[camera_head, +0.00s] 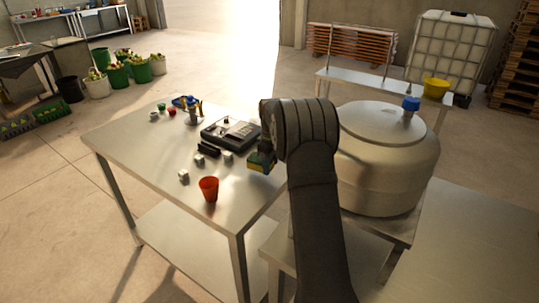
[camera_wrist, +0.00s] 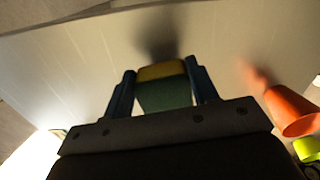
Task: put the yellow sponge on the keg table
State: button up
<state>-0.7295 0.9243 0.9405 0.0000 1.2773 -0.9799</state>
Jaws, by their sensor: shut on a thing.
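My gripper (camera_head: 262,157) is above the right part of the steel table, left of the keg. In the wrist view its blue fingers (camera_wrist: 160,76) are shut on the yellow sponge (camera_wrist: 161,72), which has a green side. The sponge also shows in the head view, under the gripper (camera_head: 258,168). Whether it touches the table is hard to tell. The keg table (camera_head: 402,236) is at the right, largely hidden by the big steel keg (camera_head: 378,170) and my arm.
On the steel table (camera_head: 150,160) are a red cup (camera_head: 209,189), small white cubes (camera_head: 183,176) and a black device (camera_head: 231,134). The red cup is near the gripper. A yellow bowl (camera_head: 436,87) sits on a bench behind the keg.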

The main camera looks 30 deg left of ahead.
aim_at(271, 170)
jog(key=shift+f, duration=1.35)
jog(key=shift+f, duration=0.2)
jog(key=o, duration=0.9)
notch_tip(271, 170, up, 16)
jog(key=shift+s+a+r, duration=0.1)
jog(key=shift+r, duration=0.15)
jog(key=shift+o, duration=1)
jog(key=shift+r, duration=0.3)
jog(key=o, duration=0.4)
jog(key=shift+r, duration=0.15)
